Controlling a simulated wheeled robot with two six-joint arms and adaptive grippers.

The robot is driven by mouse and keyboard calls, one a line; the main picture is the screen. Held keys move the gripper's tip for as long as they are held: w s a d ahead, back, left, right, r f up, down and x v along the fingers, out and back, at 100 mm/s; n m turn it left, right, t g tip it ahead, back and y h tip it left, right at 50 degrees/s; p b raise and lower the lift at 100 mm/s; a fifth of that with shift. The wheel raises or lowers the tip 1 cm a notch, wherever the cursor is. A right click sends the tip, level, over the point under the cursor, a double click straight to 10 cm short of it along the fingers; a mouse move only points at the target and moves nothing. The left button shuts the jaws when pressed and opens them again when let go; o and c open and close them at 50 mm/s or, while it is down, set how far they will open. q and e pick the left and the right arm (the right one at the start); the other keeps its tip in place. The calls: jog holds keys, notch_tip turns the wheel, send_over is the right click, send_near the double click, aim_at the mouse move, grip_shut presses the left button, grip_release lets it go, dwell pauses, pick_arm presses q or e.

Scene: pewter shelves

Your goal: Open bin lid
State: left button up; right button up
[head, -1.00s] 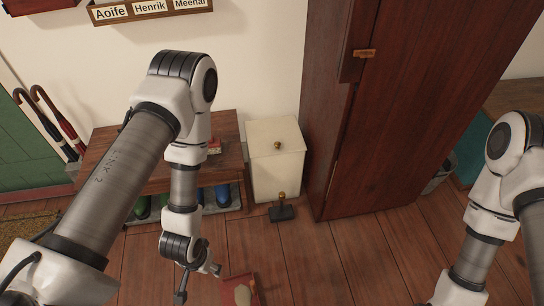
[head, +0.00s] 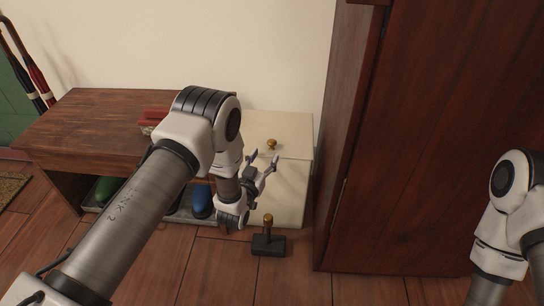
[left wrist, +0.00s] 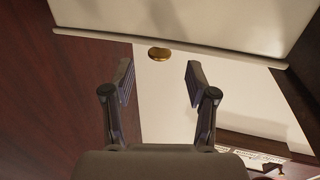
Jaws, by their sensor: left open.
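The cream bin (head: 290,200) stands between the bench and the wardrobe. Its flat lid (head: 293,132) is shut and has a small brass knob (head: 271,144) on top. My left gripper (head: 264,158) is open and empty at the front of the bin, close to the knob, with its fingers pointing towards it. In the left wrist view, which looks upside down, the knob (left wrist: 159,54) shows beyond and between the spread fingertips, not touched by them. The bin's pale surface (left wrist: 190,18) fills the top there. My right gripper is out of view; only its arm shows at the right.
A black block with a brass-topped post (head: 268,243) stands on the floor before the bin. The tall dark wardrobe (head: 430,150) is close on the right. The wooden bench (head: 85,125), with boots under it, is on the left.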

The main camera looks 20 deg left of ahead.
aim_at(270, 147)
pick_arm(q)
jog(key=w, duration=0.2)
jog(key=w+b, duration=0.1)
jog(key=w, duration=0.1)
jog(key=w+b, duration=0.1)
jog(key=w, duration=0.1)
jog(key=shift+d+f, duration=0.1)
jog(key=shift+d, duration=0.15)
jog(key=shift+w+b, duration=0.35)
jog(key=shift+w, duration=0.15)
jog(key=shift+r, duration=0.2)
grip_shut()
